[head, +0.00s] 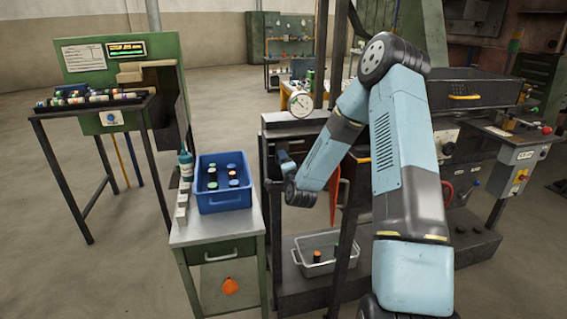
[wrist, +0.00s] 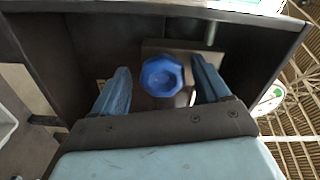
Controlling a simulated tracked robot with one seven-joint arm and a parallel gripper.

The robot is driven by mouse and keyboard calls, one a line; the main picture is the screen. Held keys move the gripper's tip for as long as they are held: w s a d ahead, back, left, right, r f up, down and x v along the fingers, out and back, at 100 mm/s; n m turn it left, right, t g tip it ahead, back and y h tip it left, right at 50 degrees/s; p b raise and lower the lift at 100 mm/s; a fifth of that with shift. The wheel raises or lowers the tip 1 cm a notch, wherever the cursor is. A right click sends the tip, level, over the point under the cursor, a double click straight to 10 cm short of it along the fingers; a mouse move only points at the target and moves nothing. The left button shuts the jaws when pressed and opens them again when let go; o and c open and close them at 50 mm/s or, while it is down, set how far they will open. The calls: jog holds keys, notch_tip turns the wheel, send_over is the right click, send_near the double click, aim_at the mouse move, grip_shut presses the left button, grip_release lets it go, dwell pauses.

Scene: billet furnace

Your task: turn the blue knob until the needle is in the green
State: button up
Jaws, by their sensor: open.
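The blue knob (wrist: 162,76) is faceted and sits in a dark recess in the wrist view. My gripper (wrist: 160,66) is open, with one finger to the left and one to the right of the knob; gaps show on both sides. In the head view my gripper (head: 283,160) is at the front of the dark furnace stand, and the knob cannot be made out there. A round white gauge (head: 300,104) stands on top of the stand; its needle is too small to read.
A blue crate (head: 225,201) with several capped pieces and a teal bottle (head: 186,165) stand on the side table left of my arm. A grey bin (head: 297,264) is on the lower shelf. In the wrist view, dark walls flank the knob.

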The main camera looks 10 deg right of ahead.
jog(key=s, duration=1.1)
jog(key=shift+s, duration=0.2)
jog(key=shift+a, duration=0.1)
jog(key=s+a+r+n+g, duration=0.1)
jog(key=s+r+n+g, duration=0.35)
jog(key=r, duration=0.25)
jog(key=s+r+n+g, duration=0.35)
jog(key=r+n, duration=0.25)
jog(key=r, duration=0.2)
jog(key=s+r+n+g, duration=0.2)
jog(key=s+r, duration=0.3)
jog(key=s, duration=0.9)
jog(key=s+d+r+n+g, duration=0.1)
jog(key=s+r, duration=0.3)
jog(key=s, duration=0.9)
jog(key=shift+s+d+r+n+g, duration=0.2)
jog(key=shift+s+r+n+g, duration=0.2)
jog(key=shift+n+g, duration=0.4)
